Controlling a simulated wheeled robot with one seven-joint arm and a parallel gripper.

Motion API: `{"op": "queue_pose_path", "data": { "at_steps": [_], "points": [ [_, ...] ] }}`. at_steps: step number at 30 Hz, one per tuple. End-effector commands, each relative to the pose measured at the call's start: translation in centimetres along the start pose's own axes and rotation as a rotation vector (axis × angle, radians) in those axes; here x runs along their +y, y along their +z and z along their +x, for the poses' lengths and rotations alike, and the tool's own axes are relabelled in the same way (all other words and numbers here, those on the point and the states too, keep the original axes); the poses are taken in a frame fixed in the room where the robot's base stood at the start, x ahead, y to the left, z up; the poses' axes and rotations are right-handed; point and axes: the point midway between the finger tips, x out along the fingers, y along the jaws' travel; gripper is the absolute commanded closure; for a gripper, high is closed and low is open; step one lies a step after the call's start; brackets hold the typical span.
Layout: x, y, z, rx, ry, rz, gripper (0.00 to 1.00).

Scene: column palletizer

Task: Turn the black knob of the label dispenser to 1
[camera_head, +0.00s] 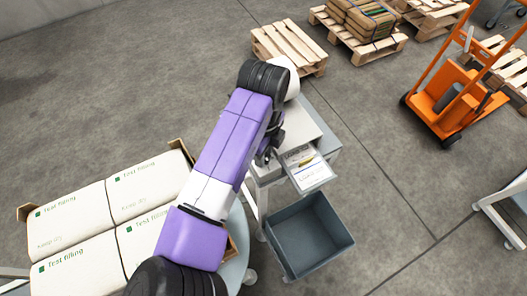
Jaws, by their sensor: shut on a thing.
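The label dispenser (308,126) is a pale grey box on a small stand right of the middle, with white printed labels (308,172) on its front tray. My purple and white arm reaches over its left side. My gripper (265,157) is small, dark and partly hidden by the arm, close against the dispenser's left front. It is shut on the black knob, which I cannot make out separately. The knob's setting and any numbers are hidden.
A dark grey open bin (308,238) stands below the dispenser. White sacks (72,220) lie on a pallet at left. Wooden pallets (290,46) and an orange hand truck (455,95) stand farther back. Concrete floor is clear at right of the bin.

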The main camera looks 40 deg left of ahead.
Motion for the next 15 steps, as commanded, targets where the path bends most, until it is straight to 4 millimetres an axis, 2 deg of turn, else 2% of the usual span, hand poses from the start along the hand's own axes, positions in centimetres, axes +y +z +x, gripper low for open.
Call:
{"op": "queue_pose_path", "data": {
  "at_steps": [11, 12, 15],
  "points": [
    [0.00, -0.03, -0.06, 0.000, 0.000, 0.004, 1.00],
    [0.00, -0.03, -0.06, 0.000, 0.000, 0.004, 0.65],
    [-0.01, -0.03, -0.05, 0.000, 0.000, 0.003, 0.49]
  ]
}}
